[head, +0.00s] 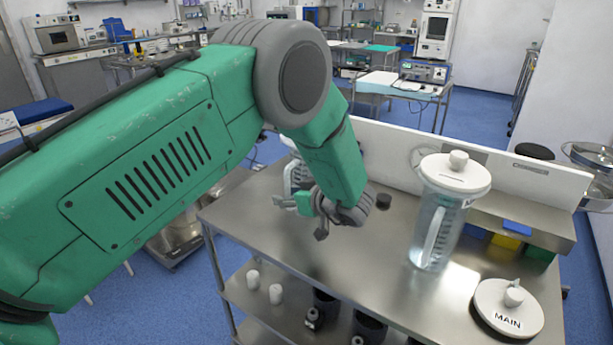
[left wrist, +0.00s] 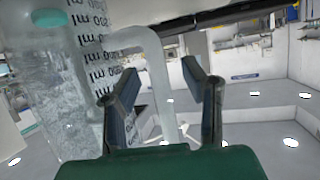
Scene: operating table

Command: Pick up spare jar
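A clear jar (head: 297,176) stands at the left part of the steel table, mostly hidden behind my left arm. My left gripper (head: 302,214) is low beside it. In the left wrist view the jar (left wrist: 75,95) appears upside down with volume markings, and its pale handle (left wrist: 167,90) shows between my two open fingers (left wrist: 158,88). I cannot tell if either finger touches it. A second clear jar (head: 432,232) with a white lid and handle stands upright to the right; its lid label is too small to read. No label reading spare is legible. My right gripper is not in view.
A white panel (head: 390,160) runs along the back. A small dark object (head: 383,201) is right of my gripper. White bottles (head: 264,287) stand on the lower shelf.

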